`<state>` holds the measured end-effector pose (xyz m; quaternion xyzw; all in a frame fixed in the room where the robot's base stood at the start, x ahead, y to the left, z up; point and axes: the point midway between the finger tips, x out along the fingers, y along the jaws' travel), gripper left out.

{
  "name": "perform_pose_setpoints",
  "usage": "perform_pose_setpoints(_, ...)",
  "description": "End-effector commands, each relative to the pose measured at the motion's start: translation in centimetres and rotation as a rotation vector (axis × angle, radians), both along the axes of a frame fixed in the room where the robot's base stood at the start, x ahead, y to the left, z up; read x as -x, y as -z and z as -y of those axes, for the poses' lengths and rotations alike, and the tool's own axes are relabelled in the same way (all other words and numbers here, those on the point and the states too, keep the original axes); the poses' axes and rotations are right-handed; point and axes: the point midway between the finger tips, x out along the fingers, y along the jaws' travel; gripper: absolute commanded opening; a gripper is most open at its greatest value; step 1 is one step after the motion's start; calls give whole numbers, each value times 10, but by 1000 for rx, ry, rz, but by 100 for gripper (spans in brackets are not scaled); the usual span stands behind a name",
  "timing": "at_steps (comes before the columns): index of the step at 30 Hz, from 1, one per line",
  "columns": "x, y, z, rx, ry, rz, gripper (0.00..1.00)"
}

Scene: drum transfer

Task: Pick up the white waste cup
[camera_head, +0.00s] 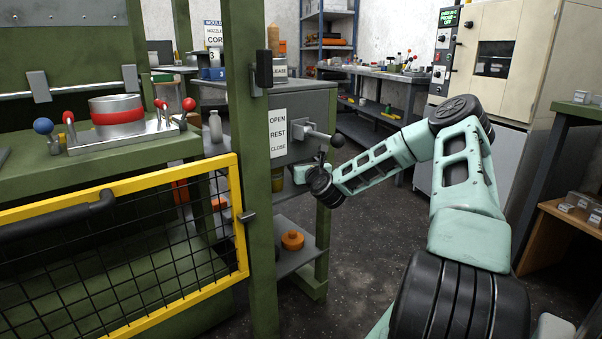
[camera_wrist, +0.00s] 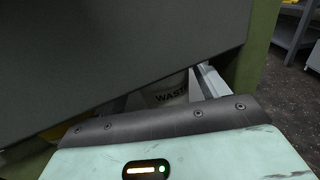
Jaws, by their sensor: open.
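I cannot make out the cup there.
The grey box (camera_head: 307,110) with a lever, signed OPEN REST CLOSE, overhangs my gripper. A green post (camera_head: 256,200) stands left of it. A yellow mesh gate (camera_head: 130,250) is at the left. An orange item (camera_head: 292,240) sits on the lower shelf.

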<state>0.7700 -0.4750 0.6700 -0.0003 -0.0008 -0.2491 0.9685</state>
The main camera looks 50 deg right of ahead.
Motion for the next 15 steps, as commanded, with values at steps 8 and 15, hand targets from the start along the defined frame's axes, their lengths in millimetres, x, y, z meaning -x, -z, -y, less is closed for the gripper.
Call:
perform_pose_setpoints(8,-10,0,6,-1,1,0,73)
perform_pose_setpoints(15,-10,1,6,-1,1,-2,41)
